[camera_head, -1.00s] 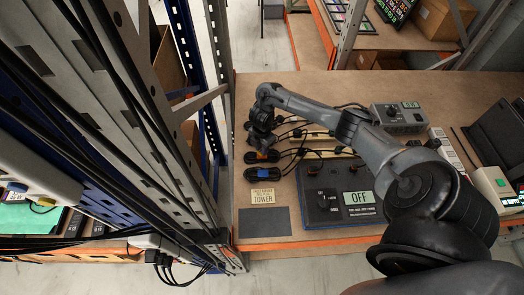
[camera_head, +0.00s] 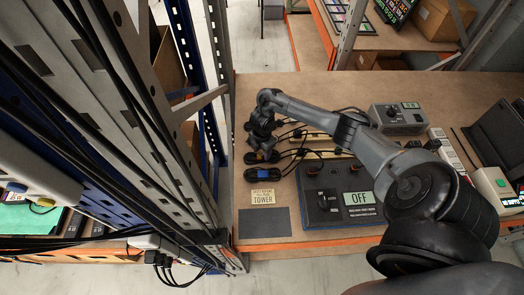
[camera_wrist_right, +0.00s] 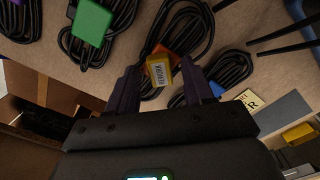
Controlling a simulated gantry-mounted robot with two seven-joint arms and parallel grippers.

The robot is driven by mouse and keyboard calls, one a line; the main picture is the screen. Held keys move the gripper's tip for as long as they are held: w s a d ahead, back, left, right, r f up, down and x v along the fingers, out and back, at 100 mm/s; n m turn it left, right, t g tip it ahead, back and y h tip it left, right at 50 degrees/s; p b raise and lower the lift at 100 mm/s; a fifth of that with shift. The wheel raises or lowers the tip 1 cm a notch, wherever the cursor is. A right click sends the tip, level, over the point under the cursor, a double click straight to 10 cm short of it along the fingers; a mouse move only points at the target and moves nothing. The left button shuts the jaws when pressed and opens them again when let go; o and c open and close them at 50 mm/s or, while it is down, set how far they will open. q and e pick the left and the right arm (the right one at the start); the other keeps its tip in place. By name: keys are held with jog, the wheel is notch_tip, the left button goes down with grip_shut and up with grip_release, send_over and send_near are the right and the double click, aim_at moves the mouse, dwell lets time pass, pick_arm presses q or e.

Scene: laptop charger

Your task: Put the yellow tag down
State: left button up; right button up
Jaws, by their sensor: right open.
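The yellow tag (camera_wrist_right: 158,73), printed with dark letters, shows in the right wrist view. It lies over or against an orange tag (camera_wrist_right: 162,50) on a black cable coil. My right gripper (camera_wrist_right: 158,86) is open, with one finger on each side of the yellow tag and a visible gap to both. In the head view my right gripper (camera_head: 260,146) is low over the cables at the bench's left part, and the yellow tag cannot be made out there. Whether the tag rests fully on the coil is unclear. My left gripper is not in view.
Coils with a green tag (camera_wrist_right: 92,21) and a blue tag (camera_wrist_right: 215,88) lie close by. A TOWER label (camera_head: 263,197), a dark grey pad (camera_head: 265,223) and a blue box reading OFF (camera_head: 322,206) are nearer the front edge. A rack upright (camera_head: 215,120) stands close at left.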

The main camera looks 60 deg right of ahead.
aim_at(262, 153)
jog(key=shift+r, duration=0.5)
notch_tip(262, 153, up, 11)
jog(key=p, duration=0.4)
jog(key=shift+p, duration=0.3)
